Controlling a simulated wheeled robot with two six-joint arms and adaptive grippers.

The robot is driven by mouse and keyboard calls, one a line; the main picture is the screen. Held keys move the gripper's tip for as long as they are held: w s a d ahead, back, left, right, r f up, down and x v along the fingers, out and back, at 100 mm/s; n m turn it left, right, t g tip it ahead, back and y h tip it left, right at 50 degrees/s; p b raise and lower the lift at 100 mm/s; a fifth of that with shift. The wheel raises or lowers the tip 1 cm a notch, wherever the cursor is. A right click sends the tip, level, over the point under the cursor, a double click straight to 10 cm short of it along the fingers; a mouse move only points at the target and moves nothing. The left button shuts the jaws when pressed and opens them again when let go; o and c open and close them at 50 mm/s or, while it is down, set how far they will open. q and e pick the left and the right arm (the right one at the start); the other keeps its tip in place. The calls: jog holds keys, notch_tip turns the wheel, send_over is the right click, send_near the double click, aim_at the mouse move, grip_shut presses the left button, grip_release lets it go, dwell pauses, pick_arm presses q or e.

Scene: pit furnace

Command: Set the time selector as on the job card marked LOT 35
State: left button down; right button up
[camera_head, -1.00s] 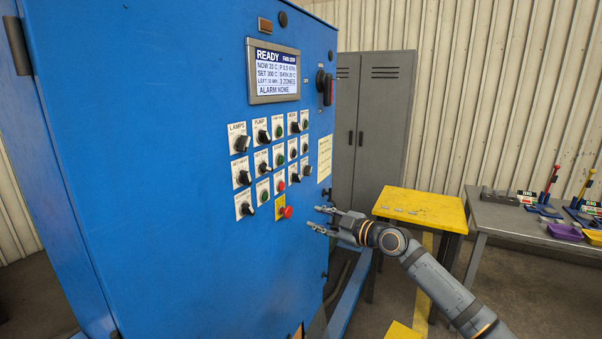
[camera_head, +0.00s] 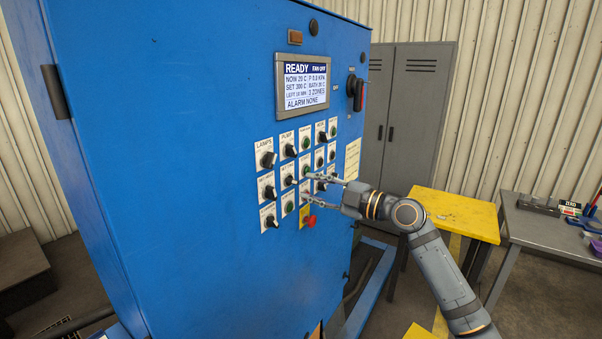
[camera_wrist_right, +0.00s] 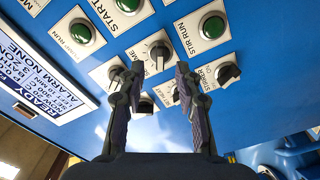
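The blue cabinet's control panel carries several black selector knobs on white plates. The knob with a plate that seems to read SET TIME (camera_head: 288,181) is in the middle row, second from the left; its setting is too small to read. My right gripper (camera_head: 305,185) is open in front of the panel, right of that knob. In the right wrist view my gripper (camera_wrist_right: 149,75) has its fingers spread, with a black knob (camera_wrist_right: 160,52) showing beyond the gap; contact cannot be told. A pale yellow paper card (camera_head: 352,160) hangs at the panel's right; its text is unreadable. My left gripper is not in view.
A READY display (camera_head: 303,85) sits above the knobs. A red button (camera_head: 309,221) is just below my right gripper. Green buttons (camera_wrist_right: 213,26) are close by. A yellow table (camera_head: 455,213) and a grey bench (camera_head: 540,228) stand to the right.

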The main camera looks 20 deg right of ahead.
aim_at(296, 182)
jog(key=p+x, duration=0.1)
jog(key=x, duration=0.2)
jog(key=shift+w+a+r+p, duration=0.2)
jog(key=shift+a+p, duration=0.1)
jog(key=shift+p, duration=0.1)
jog(key=shift+w+a+f, duration=0.15)
jog(key=shift+w+f, duration=0.05)
jog(key=shift+w, duration=0.05)
grip_shut()
